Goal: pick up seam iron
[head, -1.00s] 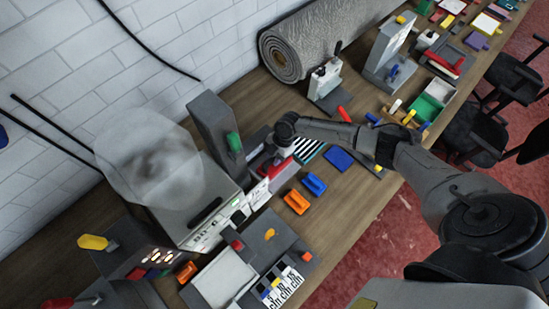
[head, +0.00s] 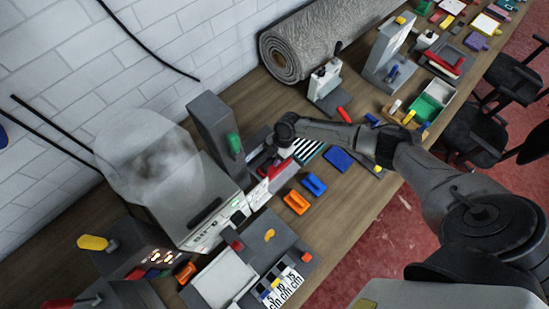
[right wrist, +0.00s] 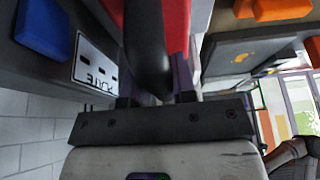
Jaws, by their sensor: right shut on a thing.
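My right gripper (head: 268,157) is at the station beside the grey post, shut on the seam iron. The iron's red body (head: 281,169) shows just below the gripper in the head view. In the right wrist view, the iron's dark rounded handle (right wrist: 148,45) stands between the fingers, with its red body (right wrist: 178,22) behind it. The gripper's hand and arm hide part of the iron in the head view. I cannot tell how far its underside is from the surface. My left gripper is out of view.
A grey machine (head: 205,205) with a translucent hood stands left of the gripper. A grey post (head: 215,135) with a green knob rises close behind. Orange (head: 297,202) and blue (head: 314,184) blocks lie in front. A rolled rug (head: 320,40) lies at the back.

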